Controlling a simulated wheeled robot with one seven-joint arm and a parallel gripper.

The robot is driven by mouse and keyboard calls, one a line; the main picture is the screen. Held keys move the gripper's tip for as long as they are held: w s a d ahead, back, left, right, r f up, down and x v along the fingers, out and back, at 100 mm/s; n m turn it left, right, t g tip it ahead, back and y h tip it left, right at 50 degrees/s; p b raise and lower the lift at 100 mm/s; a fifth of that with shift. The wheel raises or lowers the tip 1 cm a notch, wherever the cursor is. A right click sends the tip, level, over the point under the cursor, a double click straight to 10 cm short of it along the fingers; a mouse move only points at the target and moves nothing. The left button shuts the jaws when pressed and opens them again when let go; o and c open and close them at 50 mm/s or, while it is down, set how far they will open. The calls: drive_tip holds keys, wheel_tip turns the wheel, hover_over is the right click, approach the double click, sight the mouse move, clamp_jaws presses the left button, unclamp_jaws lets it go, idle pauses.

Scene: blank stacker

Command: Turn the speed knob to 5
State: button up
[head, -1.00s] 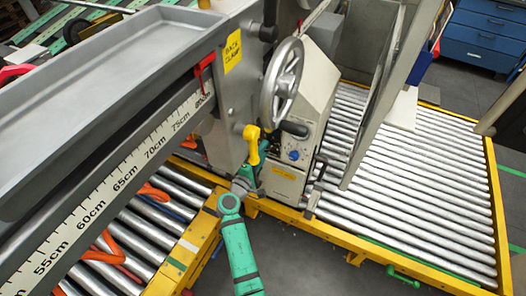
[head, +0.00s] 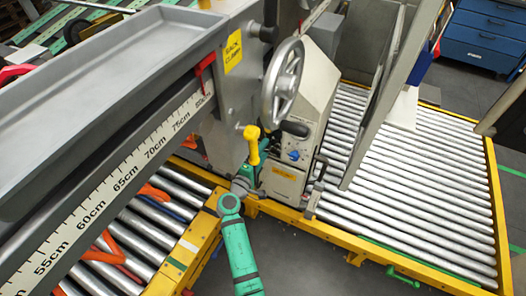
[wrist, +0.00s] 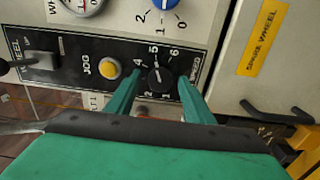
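The speed knob (wrist: 160,78) is small, round and black, on a black panel with white numbers around it. The 4, 5 and 6 are readable along its upper side; I cannot clearly tell which number its pointer faces. My gripper (wrist: 160,80) has its two green fingers on either side of the knob, with a gap visible between fingers and knob. In the head view my gripper (head: 250,173) is at the front of the machine's control box, partly hidden by the yellow handle and my wrist; the speed knob is hidden there.
A yellow jog button (wrist: 109,68) sits left of the knob, and a blue dial (wrist: 164,18) above it. A lever (wrist: 25,62) juts out at the far left. In the head view a handwheel (head: 283,82) and a yellow handle (head: 252,145) stand close to my arm.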

drive_tip(key=v, duration=1.1)
drive_tip(key=shift+w, duration=0.1)
